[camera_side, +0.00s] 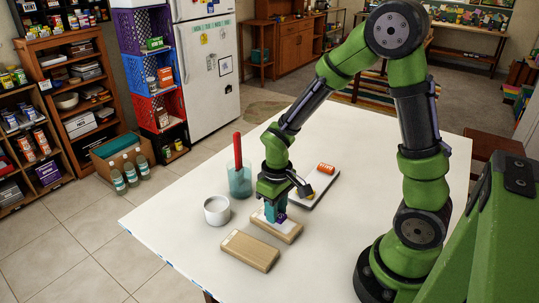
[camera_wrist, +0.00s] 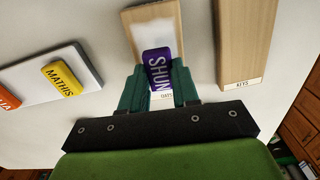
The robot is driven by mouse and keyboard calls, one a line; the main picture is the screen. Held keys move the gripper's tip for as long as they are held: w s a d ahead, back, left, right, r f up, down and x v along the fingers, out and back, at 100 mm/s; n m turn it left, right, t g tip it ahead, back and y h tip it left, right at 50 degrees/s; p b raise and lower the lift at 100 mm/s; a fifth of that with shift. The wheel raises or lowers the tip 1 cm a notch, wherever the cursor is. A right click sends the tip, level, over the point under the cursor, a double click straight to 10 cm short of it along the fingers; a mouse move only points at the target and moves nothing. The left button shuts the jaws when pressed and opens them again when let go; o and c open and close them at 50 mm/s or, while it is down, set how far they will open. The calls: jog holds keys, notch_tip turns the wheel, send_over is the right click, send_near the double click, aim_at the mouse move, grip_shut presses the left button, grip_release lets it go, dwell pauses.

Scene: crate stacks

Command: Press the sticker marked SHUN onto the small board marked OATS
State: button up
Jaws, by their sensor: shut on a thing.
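My gripper (camera_side: 274,212) has teal fingers and is shut on the purple sticker marked SHUN (camera_wrist: 157,70). In the side view the sticker (camera_side: 281,218) shows as a small purple patch at the fingertips. My gripper (camera_wrist: 158,82) is over a small wooden board (camera_wrist: 138,40) with a pale panel. I cannot tell whether the sticker touches the board.
A second board marked KEYS (camera_wrist: 243,40) lies beside it, nearer the front in the side view (camera_side: 249,251). A pale slab (camera_wrist: 35,83) holds a yellow MATHIS sticker (camera_wrist: 59,76) and an orange one (camera_side: 326,168).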

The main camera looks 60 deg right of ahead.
jog(key=shift+f, duration=0.45)
dwell(0.9)
jog(key=o, duration=1.1)
jog(key=shift+r, duration=3)
